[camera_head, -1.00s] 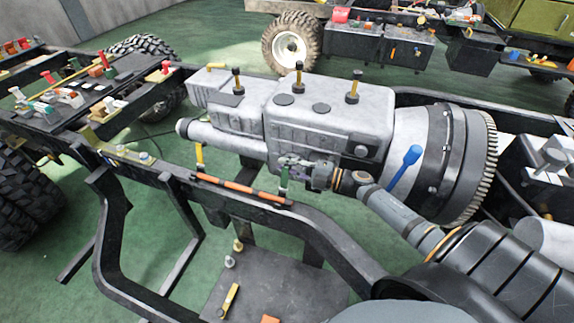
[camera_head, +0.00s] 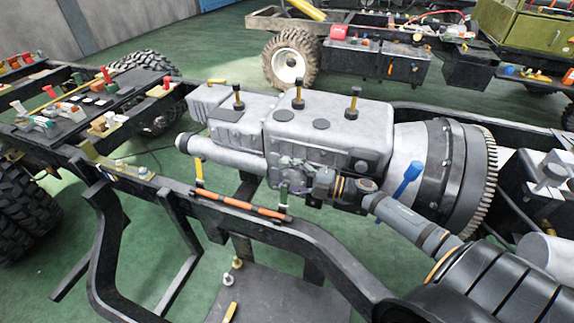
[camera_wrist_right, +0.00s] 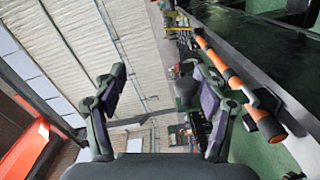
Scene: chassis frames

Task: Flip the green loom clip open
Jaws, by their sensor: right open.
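The green loom clip (camera_head: 284,196) stands upright on the near chassis rail, at the right end of the orange loom (camera_head: 240,206). My right gripper (camera_head: 286,165) reaches in from the right, just above and behind the clip, in front of the engine block; it looks apart from the clip. In the right wrist view its two fingers (camera_wrist_right: 160,85) are spread with nothing between them. The orange loom (camera_wrist_right: 228,72) runs along the right side there, beyond the right finger; I cannot clearly make out the green clip in that view. My left gripper is not in view.
A yellow clip (camera_head: 199,173) stands at the loom's left end. The grey engine block (camera_head: 325,135) lies close behind my gripper. A blue-handled tool (camera_head: 408,178) leans by the bell housing. Trays of small parts (camera_head: 65,112) sit at left. Green floor shows below the rail.

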